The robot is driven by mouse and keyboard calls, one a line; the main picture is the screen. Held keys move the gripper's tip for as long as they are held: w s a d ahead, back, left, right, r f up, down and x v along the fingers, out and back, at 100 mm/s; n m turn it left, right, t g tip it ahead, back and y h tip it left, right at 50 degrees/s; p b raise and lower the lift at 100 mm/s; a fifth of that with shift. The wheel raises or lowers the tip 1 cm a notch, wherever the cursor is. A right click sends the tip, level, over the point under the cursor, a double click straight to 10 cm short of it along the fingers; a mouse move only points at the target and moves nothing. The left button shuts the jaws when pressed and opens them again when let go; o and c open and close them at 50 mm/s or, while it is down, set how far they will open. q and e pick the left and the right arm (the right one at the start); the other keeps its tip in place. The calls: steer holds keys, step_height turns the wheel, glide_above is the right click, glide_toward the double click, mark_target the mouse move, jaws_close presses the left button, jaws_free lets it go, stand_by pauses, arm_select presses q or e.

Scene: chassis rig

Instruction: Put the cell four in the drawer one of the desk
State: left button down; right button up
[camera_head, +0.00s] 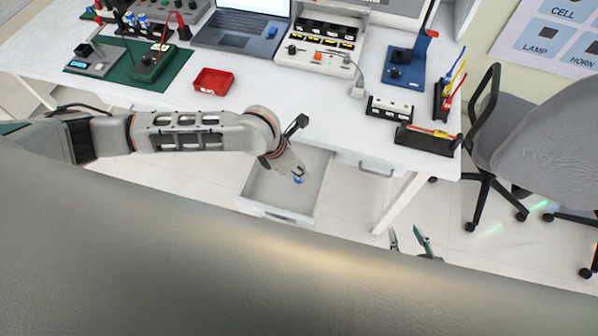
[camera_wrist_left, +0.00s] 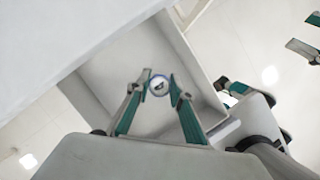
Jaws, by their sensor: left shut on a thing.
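The open desk drawer (camera_head: 258,189) is a pale tray pulled out under the front of the white desk (camera_head: 232,120). My left gripper (camera_head: 297,176) reaches over the desk edge and is above or inside the drawer. It is shut on a small cell, which shows blue in the head view (camera_head: 298,180). In the left wrist view the cell's round, whitish end (camera_wrist_left: 158,86) sits between the two fingertips, with the drawer's inside (camera_wrist_left: 125,65) behind it. The cell's height over the drawer floor is hard to tell. My right gripper (camera_head: 408,241) is open and empty, right of the drawer.
A second drawer with a handle (camera_head: 376,171) is shut, right of the open one. A red tray (camera_head: 212,82), a laptop (camera_head: 240,32) and several instruments stand on the desk. No other object shows in the open drawer.

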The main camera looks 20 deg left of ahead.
arm_select(q)
steer(key=shift+f, duration=1.4)
steer(key=shift+f, duration=0.1)
steer(key=c, duration=1.8)
jaws_free()
steer(key=shift+a+r, duration=0.1)
steer(key=shift+r, duration=0.2)
steer(key=p+v, duration=0.1)
steer(key=v, duration=1)
steer(key=shift+s+r, duration=0.1)
steer(key=shift+r, duration=0.2)
